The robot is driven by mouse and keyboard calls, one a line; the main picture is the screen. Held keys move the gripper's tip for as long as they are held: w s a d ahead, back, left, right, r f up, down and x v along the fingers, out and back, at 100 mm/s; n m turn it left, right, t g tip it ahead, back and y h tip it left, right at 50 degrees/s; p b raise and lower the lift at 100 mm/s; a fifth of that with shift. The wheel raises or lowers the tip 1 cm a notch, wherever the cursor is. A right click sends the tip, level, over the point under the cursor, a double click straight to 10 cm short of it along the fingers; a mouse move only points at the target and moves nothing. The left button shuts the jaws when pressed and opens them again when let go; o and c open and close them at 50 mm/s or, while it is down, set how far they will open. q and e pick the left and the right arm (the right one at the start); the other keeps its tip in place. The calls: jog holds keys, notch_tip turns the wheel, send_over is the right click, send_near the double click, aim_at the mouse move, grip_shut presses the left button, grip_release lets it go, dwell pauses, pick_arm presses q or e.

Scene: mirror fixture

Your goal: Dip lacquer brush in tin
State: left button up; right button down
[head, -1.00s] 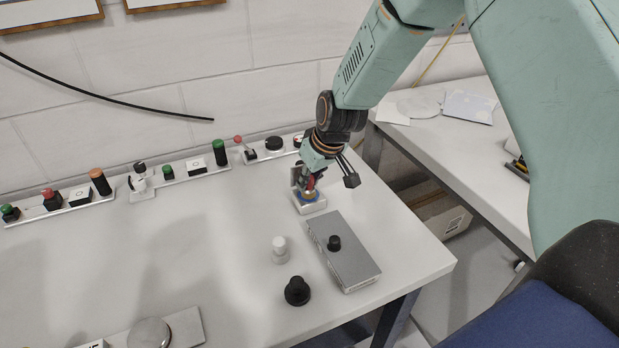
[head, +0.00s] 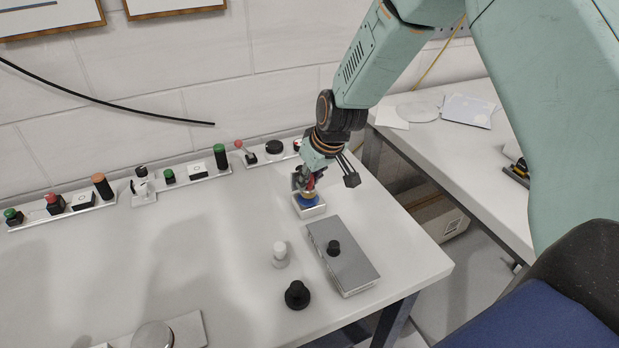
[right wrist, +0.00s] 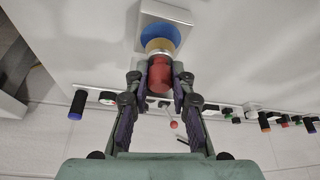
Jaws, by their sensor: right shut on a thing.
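My right gripper (head: 308,184) is shut on a red cylindrical piece (right wrist: 160,74) with a brass-coloured collar (right wrist: 159,46); I take it for the lacquer brush. In the right wrist view the fingers close on both sides of the red part. The collar end points at a round blue face (right wrist: 160,33) set in a white square block, perhaps the tin; the block also shows in the head view (head: 311,211). Whether the collar touches the blue face or hangs just above it, I cannot tell. My left gripper is not in view.
A grey box with a black knob (head: 346,262) lies just in front of the block. A white knob (head: 280,256) and a black knob (head: 297,294) stand nearby. A rail of buttons (head: 186,177) runs along the wall. The table's middle left is clear.

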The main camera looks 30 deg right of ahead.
jog(key=shift+r+p, duration=2.3)
jog(key=shift+r, duration=0.45)
jog(key=shift+f, duration=0.15)
jog(key=shift+a+r+b, duration=0.35)
jog(key=shift+a+b, duration=0.05)
jog(key=shift+a, duration=0.05)
jog(key=s+a+r+m+h+b, duration=0.1)
jog(key=s+a+r+m+b, duration=0.1)
jog(key=s+a+r+b, duration=0.3)
jog(key=a+r+b, duration=0.2)
jog(key=a+r, duration=0.1)
jog(key=a, duration=0.1)
jog(key=shift+s+r, duration=0.15)
jog(key=shift+r, duration=0.05)
